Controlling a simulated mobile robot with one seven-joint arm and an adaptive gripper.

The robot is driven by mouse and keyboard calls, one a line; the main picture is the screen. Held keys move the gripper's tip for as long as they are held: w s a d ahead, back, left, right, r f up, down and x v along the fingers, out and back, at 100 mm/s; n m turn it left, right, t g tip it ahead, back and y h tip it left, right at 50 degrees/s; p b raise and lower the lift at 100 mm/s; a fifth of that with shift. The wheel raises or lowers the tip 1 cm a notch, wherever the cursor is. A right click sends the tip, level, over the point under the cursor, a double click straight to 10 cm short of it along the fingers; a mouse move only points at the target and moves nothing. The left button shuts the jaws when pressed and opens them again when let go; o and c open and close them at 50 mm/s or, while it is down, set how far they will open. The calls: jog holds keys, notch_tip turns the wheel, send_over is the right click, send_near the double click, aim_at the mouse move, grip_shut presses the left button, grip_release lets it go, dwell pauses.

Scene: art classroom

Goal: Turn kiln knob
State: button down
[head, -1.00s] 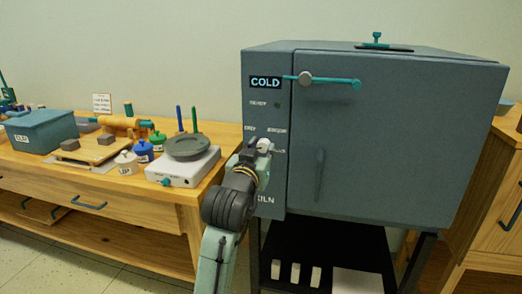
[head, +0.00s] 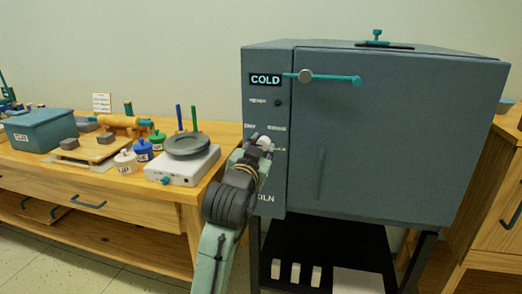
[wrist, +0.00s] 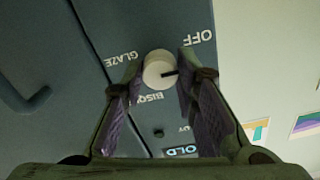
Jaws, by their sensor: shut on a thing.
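The kiln (head: 400,135) is a blue-grey box with its door shut and a sign reading COLD. Its white round knob (wrist: 158,70) sits on the left control panel. In the wrist view, the knob's dark mark points right, with OFF to the upper right, GLAZE to the left and a partly hidden BISQ label below. My gripper (wrist: 160,80) is shut on the knob, one finger on each side. In the head view, my gripper (head: 262,146) partly covers the panel and its labels, and only a small white part of the knob shows.
A teal handle bar (head: 335,80) crosses the upper door. A wooden bench (head: 110,188) at left holds a scale (head: 188,168), small pots, and a teal clay box (head: 40,130). My arm passes close to the bench's right end. A wooden cabinet (head: 500,190) stands at right.

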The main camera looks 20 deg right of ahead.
jog(key=m+b, duration=0.1)
jog(key=m, duration=0.4)
jog(key=shift+f+m+b, duration=0.1)
jog(key=shift+m+b, duration=0.2)
jog(key=shift+b, duration=0.1)
jog(key=shift+m+b, duration=0.75)
jog(key=shift+m, duration=1.25)
jog(key=c, duration=1.3)
grip_release()
jog(key=v, duration=1.2)
